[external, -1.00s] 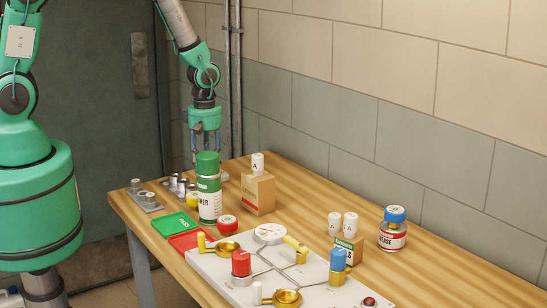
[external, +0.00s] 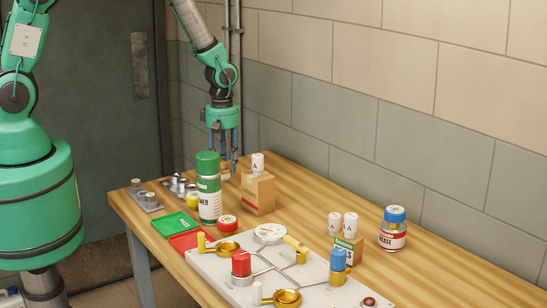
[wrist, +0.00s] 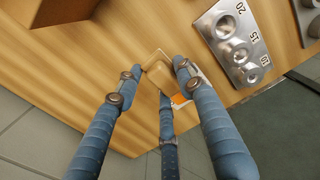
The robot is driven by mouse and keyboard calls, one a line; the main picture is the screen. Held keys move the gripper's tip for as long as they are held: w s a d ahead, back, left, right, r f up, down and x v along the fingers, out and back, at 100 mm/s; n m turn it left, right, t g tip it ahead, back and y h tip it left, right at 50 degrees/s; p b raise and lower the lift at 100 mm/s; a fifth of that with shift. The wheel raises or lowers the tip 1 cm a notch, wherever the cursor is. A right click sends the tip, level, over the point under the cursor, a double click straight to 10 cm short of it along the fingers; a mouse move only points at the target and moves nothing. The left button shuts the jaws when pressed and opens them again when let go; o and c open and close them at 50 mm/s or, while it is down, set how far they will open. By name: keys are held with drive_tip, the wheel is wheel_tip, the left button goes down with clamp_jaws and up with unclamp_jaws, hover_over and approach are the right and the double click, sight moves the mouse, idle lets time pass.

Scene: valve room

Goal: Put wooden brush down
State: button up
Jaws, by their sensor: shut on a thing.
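The wooden brush (wrist: 157,68) shows in the wrist view as a pale wooden block between the blue fingertips of my gripper (wrist: 158,72). My gripper is shut on it. The brush's underside is hidden, so I cannot tell whether it touches the table. In the external view my gripper (external: 224,155) points down over the table's far left end, behind the green spray can (external: 208,190). There the brush is too small and too covered to make out clearly.
A grey socket plate marked 20, 15 and 10 (wrist: 232,40) lies beside my gripper. A wooden box with a white bottle (external: 258,192) stands to the right. Green (external: 174,225) and red (external: 190,241) trays lie nearer. Bare tabletop (wrist: 75,75) shows beside the fingers.

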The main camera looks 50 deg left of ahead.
drive_tip(key=w, duration=0.6)
drive_tip(key=w+d+f, duration=0.1)
drive_tip(key=w, duration=0.3)
drive_tip(key=shift+p, duration=0.35)
drive_tip(key=shift+f, duration=1.75)
drive_tip(key=shift+f, duration=0.1)
drive_tip(key=o, duration=1.2)
drive_tip(key=shift+c, duration=0.2)
drive_tip(key=shift+s, duration=0.1)
wheel_tip(320, 180, up, 12)
